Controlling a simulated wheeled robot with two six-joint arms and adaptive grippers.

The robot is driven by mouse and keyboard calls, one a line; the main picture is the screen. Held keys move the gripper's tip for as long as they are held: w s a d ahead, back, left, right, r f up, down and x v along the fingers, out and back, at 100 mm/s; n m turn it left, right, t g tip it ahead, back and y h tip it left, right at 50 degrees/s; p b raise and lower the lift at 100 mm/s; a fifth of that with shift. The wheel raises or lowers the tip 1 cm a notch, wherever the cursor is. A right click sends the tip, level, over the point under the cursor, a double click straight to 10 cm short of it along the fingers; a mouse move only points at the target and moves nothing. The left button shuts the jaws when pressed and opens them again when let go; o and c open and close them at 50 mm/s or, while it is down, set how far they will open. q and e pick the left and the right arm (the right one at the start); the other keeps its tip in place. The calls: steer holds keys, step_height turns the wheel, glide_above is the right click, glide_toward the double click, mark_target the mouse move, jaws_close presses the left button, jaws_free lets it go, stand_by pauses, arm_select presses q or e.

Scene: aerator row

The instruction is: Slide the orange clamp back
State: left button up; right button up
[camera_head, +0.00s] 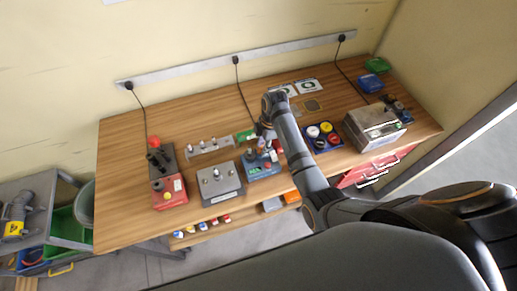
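My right arm reaches in from the lower right, and its gripper (264,140) points down over a small blue device (264,170) in the middle of the workbench. The fingers are small and dark here, and I cannot tell whether they are open or shut. A small reddish-orange part (277,145) shows at the upper right of the blue device, beside the gripper. It may be the orange clamp, but it is too small to be sure. I cannot tell whether the gripper touches it. My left gripper is not in view.
On the wooden workbench (125,215), a grey box (218,188) and a red-and-grey device (170,192) stand left of the blue device. A tray with coloured round caps (314,144) and a silver box (374,125) stand right. The bench's left end is clear.

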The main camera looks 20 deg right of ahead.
step_height(320, 180, up, 8)
stand_by(0.7)
stand_by(0.3)
